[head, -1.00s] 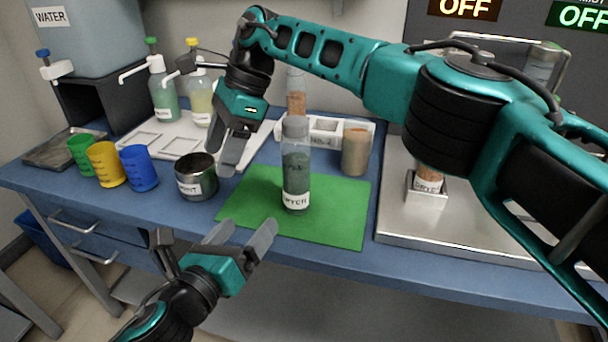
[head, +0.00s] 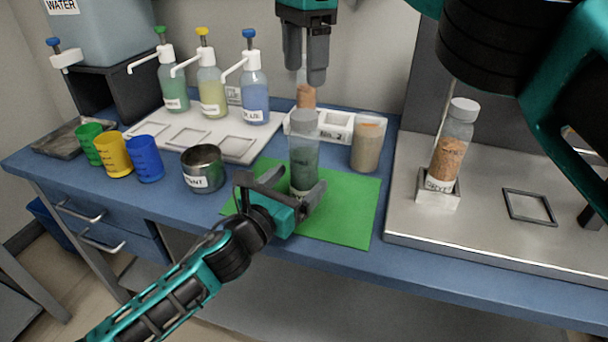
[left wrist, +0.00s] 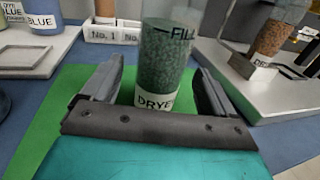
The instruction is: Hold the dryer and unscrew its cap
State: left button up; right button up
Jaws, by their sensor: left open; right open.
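The dryer (head: 304,160) is a clear upright bottle of dark green granules with a grey cap (head: 303,121), standing on the green mat (head: 352,212). In the left wrist view the dryer (left wrist: 165,65) stands between the fingers, with gaps on both sides; its cap is out of that picture. My left gripper (head: 281,188) is open, low around the dryer's lower part. It also shows in the left wrist view (left wrist: 158,90). My right gripper (head: 305,76) is open and points down above the cap, apart from it.
A tan-filled container (head: 367,147) and a white rack (head: 335,127) are close behind the dryer. An orange-filled bottle (head: 452,145) stands on the metal platform (head: 410,205) at right.

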aim_at(296, 183)
pick_arm(q)
jog(key=shift+x, duration=1.55)
jog(key=shift+c, duration=0.5)
